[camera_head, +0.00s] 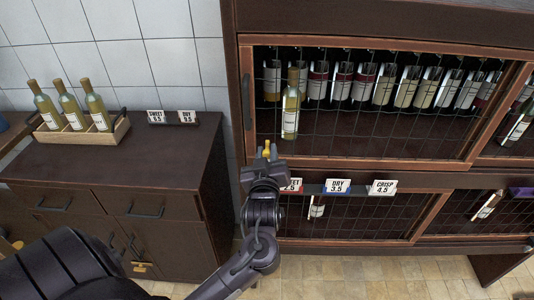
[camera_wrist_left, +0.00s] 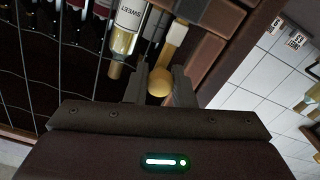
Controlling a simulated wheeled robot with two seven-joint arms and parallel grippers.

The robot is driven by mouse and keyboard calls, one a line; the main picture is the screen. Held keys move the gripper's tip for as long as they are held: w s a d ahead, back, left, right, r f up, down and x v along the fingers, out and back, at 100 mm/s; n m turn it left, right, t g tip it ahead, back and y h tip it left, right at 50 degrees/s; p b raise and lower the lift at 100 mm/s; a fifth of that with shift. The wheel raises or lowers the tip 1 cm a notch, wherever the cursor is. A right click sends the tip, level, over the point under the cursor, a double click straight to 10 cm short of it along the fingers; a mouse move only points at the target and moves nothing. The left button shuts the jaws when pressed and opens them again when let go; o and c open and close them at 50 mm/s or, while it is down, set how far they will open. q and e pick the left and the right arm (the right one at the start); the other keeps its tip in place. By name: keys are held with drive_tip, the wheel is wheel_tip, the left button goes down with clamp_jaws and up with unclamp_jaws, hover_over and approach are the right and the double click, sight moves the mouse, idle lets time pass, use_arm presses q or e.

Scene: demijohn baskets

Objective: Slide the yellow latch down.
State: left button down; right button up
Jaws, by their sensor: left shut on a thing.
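The yellow latch (camera_head: 267,148) is at the lower left of the upper wire-mesh cabinet door in the head view. In the left wrist view its round yellow knob (camera_wrist_left: 160,82) sits between my fingers, with a pale yellow piece (camera_wrist_left: 177,34) beyond it against the wooden frame. My left gripper (camera_head: 266,156) is at the latch, and it also shows in the left wrist view (camera_wrist_left: 159,88). It is shut on the knob. My fingers hide part of the latch in the head view. My right gripper is not in view.
The wire-mesh door (camera_head: 380,130) has bottles behind it; a pale wine bottle (camera_head: 290,112) stands near the latch. Price signs (camera_head: 338,186) line the ledge below. At left, a dark sideboard (camera_head: 160,160) bears a wooden crate (camera_head: 80,136) of bottles.

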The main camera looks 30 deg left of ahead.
use_arm(q)
wheel_tip(320, 180, down, 3)
drive_tip(key=shift+f+b, duration=0.2)
drive_tip(key=shift+b, duration=0.8)
drive_tip(key=c, duration=1.2)
unclamp_jaws()
drive_tip(key=shift+c, duration=0.2)
drive_tip(key=b+v, duration=0.2)
drive_tip(key=v, duration=0.5)
drive_tip(key=shift+s+d, duration=0.25)
drive_tip(key=shift+s, duration=0.05)
